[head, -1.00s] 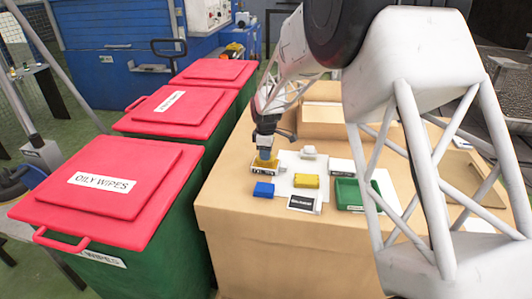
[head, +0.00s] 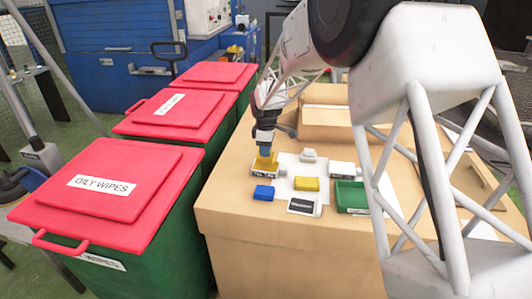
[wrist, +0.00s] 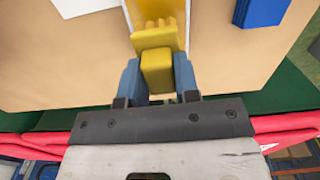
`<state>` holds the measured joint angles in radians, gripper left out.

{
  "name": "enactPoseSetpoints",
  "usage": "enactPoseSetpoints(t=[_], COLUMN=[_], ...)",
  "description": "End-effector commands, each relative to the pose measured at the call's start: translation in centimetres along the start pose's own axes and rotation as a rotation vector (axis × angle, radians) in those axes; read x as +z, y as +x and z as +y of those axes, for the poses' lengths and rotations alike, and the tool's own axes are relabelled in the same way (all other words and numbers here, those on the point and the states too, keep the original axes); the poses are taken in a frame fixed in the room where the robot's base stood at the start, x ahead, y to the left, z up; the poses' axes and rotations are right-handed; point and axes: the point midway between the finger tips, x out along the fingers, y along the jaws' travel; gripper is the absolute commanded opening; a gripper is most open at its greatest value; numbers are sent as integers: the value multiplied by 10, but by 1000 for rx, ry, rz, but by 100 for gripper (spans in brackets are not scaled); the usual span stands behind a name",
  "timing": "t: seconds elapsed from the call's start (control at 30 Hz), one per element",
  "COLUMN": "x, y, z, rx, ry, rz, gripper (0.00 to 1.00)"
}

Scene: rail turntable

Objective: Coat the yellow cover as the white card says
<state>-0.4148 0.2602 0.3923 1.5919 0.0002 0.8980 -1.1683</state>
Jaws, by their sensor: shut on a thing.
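My gripper (head: 265,150) is shut on a yellow tool (head: 264,161) above a small white labelled holder (head: 265,172). In the wrist view, my blue fingers (wrist: 158,78) grip its yellow block-like handle (wrist: 157,72), with a wider, notched yellow part beyond it. I cannot tell whether the tool still touches the holder. The yellow cover (head: 306,184) appears to be the flat yellow block on the white sheet (head: 314,170). A small white-edged card with a dark panel (head: 304,205) lies in front of it; its text is too small to read.
A blue block (head: 263,192) lies left of the card and also shows in the wrist view (wrist: 262,10). A green tray (head: 351,196) stands on the right. White pieces (head: 309,155) and (head: 341,168) stand behind. Red-lidded bins (head: 105,190) line the table's left side.

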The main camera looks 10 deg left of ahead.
Motion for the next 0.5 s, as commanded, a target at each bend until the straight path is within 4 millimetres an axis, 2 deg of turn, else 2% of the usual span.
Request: enactPoseSetpoints(t=[0.5], x=[0], y=[-30], z=[0], rx=[2], ry=[0], rz=[1], gripper=[10])
